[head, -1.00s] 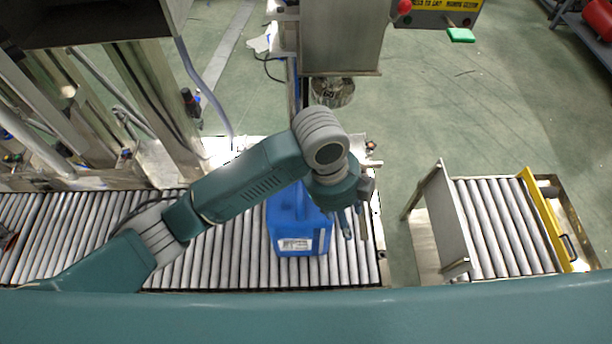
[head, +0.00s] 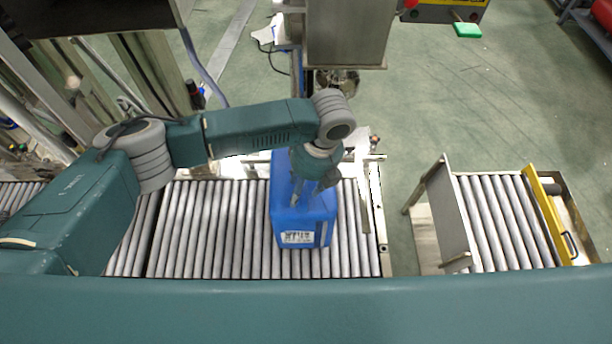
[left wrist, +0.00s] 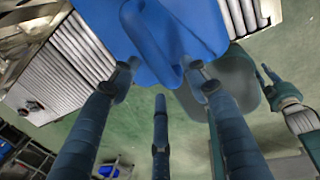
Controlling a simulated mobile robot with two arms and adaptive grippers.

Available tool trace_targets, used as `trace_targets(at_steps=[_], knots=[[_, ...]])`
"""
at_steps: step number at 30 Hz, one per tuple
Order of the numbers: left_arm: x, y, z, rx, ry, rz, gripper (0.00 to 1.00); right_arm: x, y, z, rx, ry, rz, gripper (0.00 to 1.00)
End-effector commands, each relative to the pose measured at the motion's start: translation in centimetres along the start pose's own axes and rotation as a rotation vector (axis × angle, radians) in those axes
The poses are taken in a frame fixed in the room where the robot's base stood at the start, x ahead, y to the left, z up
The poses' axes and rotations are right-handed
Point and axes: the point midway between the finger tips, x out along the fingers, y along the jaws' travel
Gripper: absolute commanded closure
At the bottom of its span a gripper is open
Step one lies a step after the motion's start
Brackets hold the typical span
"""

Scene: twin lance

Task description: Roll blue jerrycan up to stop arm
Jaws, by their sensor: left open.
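The blue jerrycan (head: 318,225) stands on the roller conveyor close to its right end, its white label facing me. My left gripper (head: 297,200) is over its top in the head view, open. In the left wrist view the jerrycan (left wrist: 165,40) and its handle are just beyond the spread fingers (left wrist: 160,95); I cannot tell whether they touch. A pale metal bar (head: 376,205), perhaps the stop arm, lies across the conveyor's right end, with a gap to the jerrycan. What looks like my right gripper (left wrist: 272,85) is at the right of the wrist view, its opening unclear.
The roller conveyor (head: 200,230) is clear left of the jerrycan. A separate roller section (head: 500,225) with a metal plate and yellow edge stands right, across a floor gap. A steel column (head: 345,35) stands behind the conveyor.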

Motion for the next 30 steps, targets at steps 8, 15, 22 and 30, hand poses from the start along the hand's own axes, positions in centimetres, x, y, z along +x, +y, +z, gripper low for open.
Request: trace_targets(at_steps=[8, 15, 22, 30], knots=[[2.6, 0.0, 0.0, 0.000, 0.000, 0.000, 0.54, -0.1, -0.2, -0.1, 0.001, 0.000, -0.003, 0.75], [2.8, 0.0, 0.0, 0.000, 0.000, 0.000, 0.54, -0.1, -0.2, 0.0, 0.001, 0.000, -0.003, 0.75], [2.7, 0.0, 0.0, 0.000, 0.000, -0.001, 0.88, -0.1, -0.2, 0.0, 0.002, 0.000, -0.002, 0.75], [2.7, -0.1, 0.0, 0.000, 0.000, -0.001, 1.00, 0.0, -0.2, 0.0, 0.002, 0.000, -0.002, 0.75]])
